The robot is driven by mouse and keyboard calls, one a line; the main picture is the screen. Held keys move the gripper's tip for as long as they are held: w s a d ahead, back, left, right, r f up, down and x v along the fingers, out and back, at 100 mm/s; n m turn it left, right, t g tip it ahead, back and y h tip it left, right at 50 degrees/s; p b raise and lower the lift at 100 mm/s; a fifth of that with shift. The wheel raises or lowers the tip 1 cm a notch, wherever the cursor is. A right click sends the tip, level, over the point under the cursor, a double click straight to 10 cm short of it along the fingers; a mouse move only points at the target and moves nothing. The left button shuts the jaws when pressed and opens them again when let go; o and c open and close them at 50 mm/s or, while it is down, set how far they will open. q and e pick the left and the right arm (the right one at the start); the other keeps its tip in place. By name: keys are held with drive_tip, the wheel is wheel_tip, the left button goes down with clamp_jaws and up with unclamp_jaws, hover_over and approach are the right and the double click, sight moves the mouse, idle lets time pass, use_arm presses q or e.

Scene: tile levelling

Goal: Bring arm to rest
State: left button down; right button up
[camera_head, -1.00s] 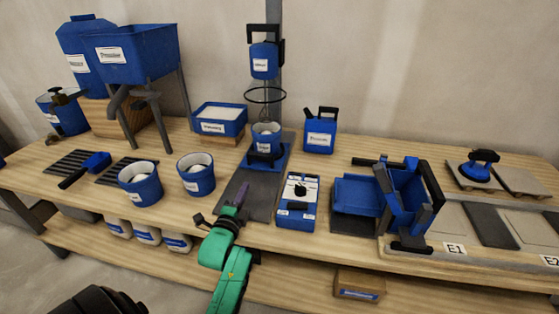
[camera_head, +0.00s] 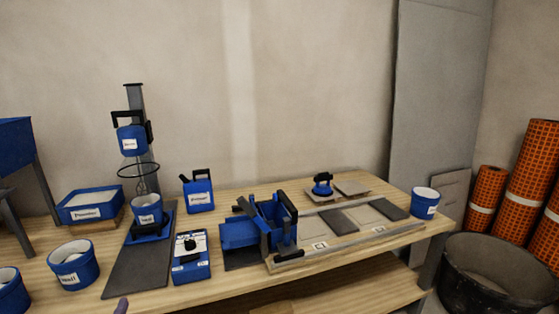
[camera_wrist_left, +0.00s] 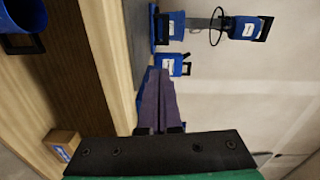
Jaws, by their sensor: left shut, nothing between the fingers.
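My left gripper (camera_wrist_left: 159,98) shows in the left wrist view as two purple fingers lying together, with nothing between them. In the head view only a purple fingertip of it (camera_head: 121,305) shows at the bottom edge, in front of the dark mat (camera_head: 138,272). The rest of my left arm is out of the head view. My right arm and gripper are in neither view.
The workbench (camera_head: 345,262) carries a mixing stand (camera_head: 139,100), a blue scale-like box (camera_head: 190,268), a blue canister (camera_head: 199,195), a blue tool with a tray (camera_head: 240,235) and several buckets. A black tub (camera_head: 500,285) and orange rolls (camera_head: 486,195) stand at the right.

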use_arm(q)
drive_tip(key=s+d+f+n+g+h, duration=0.4)
drive_tip(key=d+f+n+g, duration=0.2)
drive_tip(key=d+f, duration=0.1)
drive_tip(key=s+d+f+n+g+h, duration=0.2)
drive_tip(key=s+d+n+g, duration=0.45)
drive_tip(key=s, duration=0.75)
wheel_tip(320, 180, down, 18)
drive_tip(key=d+r+m+g, duration=0.1)
drive_tip(key=d+g, duration=0.1)
drive_tip(key=s+a+f, duration=0.1)
drive_tip(key=s+f, duration=0.4)
drive_tip(key=f, duration=0.3)
drive_tip(key=s+a+f, duration=0.1)
drive_tip(key=s+f, duration=0.4)
drive_tip(key=f, duration=0.3)
drive_tip(key=s+a+r+g+p, duration=0.1)
drive_tip(key=s+r+p, duration=0.8)
drive_tip(key=r+p, duration=0.4)
drive_tip(key=p, duration=0.5)
drive_tip(key=shift+a+y, duration=0.2)
drive_tip(key=shift+y, duration=0.1)
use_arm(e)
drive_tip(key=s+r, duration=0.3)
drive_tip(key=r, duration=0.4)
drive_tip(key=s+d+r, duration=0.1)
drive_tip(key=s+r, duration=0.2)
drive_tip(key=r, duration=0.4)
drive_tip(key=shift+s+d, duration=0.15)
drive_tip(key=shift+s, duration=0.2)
